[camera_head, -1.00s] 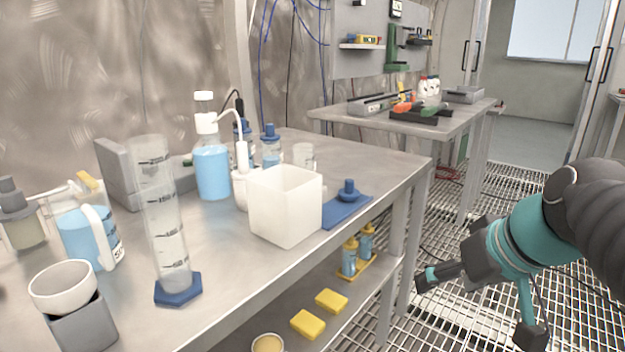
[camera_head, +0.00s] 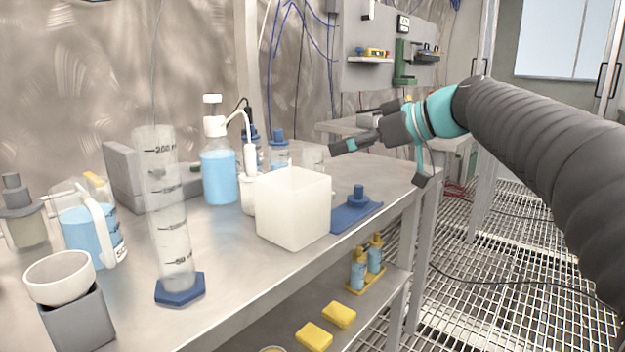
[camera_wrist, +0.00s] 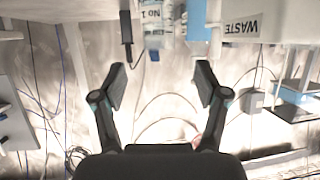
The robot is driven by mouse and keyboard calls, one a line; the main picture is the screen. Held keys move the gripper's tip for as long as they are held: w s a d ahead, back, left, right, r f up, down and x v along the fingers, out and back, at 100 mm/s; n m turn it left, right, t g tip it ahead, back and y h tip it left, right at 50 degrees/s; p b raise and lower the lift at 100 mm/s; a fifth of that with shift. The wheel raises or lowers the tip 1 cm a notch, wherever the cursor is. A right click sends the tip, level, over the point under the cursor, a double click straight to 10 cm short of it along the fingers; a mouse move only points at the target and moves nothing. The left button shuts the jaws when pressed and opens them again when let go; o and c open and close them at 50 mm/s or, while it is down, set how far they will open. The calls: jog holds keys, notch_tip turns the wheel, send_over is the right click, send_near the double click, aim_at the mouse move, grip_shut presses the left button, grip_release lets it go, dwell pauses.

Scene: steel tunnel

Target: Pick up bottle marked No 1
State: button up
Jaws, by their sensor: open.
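In the wrist view, which is upside down, a clear bottle labelled "No 1" (camera_wrist: 153,22) shows at the top edge, partly cut off, beyond and between my fingers. My gripper (camera_wrist: 162,84) is open and empty, with the bottle outside its jaws. In the head view, my gripper (camera_head: 381,163) hangs in the air at the right end of the steel bench, clear of the bench items. Blue-capped bottles (camera_head: 278,155) stand at the back of the bench; no number is readable on them there, so I cannot tell which is No 1.
A white square container (camera_head: 292,215), a blue wash bottle (camera_head: 218,178) and a tall measuring cylinder (camera_head: 170,235) stand on the bench (camera_head: 235,265). A blue plate (camera_head: 345,220) lies near its edge. In the wrist view, a "WASTE" label (camera_wrist: 241,25) is right of the bottle.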

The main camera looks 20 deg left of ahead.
aim_at(321, 153)
jog(key=x, duration=0.9)
jog(key=shift+w+f, duration=0.1)
jog(key=shift+f, duration=0.2)
jog(key=c, duration=1.3)
jog(key=shift+r, duration=0.1)
